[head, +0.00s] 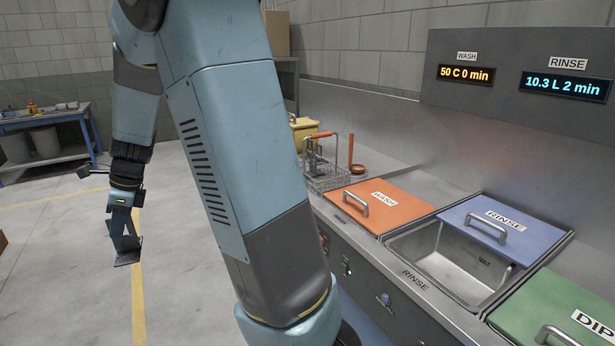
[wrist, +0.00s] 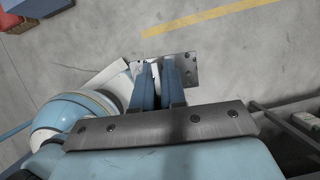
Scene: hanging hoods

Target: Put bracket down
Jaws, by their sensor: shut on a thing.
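The bracket (head: 128,259) is a grey metal angle piece with a flat plate. In the head view it hangs at the lower end of my arm, at the left, with the floor behind it. My gripper (head: 123,232) points down and is shut on it. In the wrist view my gripper's blue fingers (wrist: 158,82) close on the bracket (wrist: 191,72), whose plate with small holes sticks out to the right and beyond the fingertips. Part of the bracket is hidden behind the fingers.
On the right stands a steel counter with an orange WASH lid (head: 379,205), an open RINSE basin (head: 445,268), a blue lid (head: 490,229) and a green DIP lid (head: 560,308). A wire basket (head: 328,180) stands behind. A blue workbench (head: 45,120) is far left. Floor between is clear.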

